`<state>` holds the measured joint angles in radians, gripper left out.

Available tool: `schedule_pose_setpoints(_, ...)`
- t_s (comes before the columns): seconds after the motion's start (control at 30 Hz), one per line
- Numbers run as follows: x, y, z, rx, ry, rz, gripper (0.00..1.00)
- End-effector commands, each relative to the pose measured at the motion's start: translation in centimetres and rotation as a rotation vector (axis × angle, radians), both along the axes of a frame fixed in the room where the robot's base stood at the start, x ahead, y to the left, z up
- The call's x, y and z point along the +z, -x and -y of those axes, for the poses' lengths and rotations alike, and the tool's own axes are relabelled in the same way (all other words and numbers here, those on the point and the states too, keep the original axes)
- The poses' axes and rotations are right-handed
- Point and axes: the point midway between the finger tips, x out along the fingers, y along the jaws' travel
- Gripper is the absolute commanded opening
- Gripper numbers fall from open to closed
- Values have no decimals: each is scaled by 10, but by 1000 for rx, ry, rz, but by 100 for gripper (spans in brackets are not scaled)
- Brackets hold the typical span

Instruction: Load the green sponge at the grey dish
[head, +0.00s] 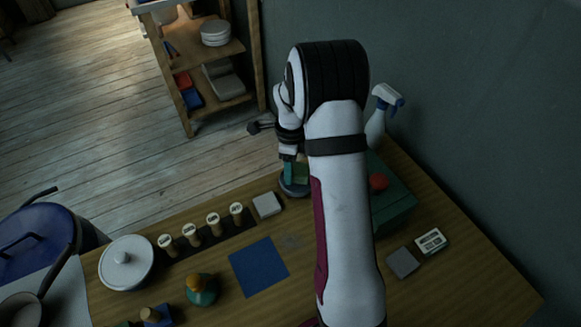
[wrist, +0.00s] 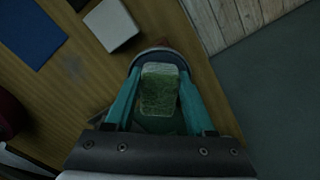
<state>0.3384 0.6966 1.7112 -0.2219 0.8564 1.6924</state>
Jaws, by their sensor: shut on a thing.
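The green sponge (wrist: 159,92) is between the teal fingers of my gripper (wrist: 160,78) in the wrist view, and the gripper is shut on it. In the head view my gripper (head: 291,172) points down at the table's far edge, partly hidden by my arm. The grey dish (head: 293,190) is round and lies right below the gripper; its rim also shows beyond the sponge in the wrist view (wrist: 165,53). I cannot tell whether the sponge touches the dish.
A pale block (head: 267,204) lies left of the dish, beside a row of several stamps (head: 212,223). A blue mat (head: 258,266) lies nearer. A green box (head: 396,206) and a spray bottle (head: 377,125) stand right of my arm. Floor lies past the table edge.

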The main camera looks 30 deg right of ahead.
Motion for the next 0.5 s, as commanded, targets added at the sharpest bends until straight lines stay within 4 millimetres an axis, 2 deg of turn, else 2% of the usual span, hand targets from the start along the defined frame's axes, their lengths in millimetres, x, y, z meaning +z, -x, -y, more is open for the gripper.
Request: schedule_pose_setpoints(0.5,58,-1,0,-1,2,5,10)
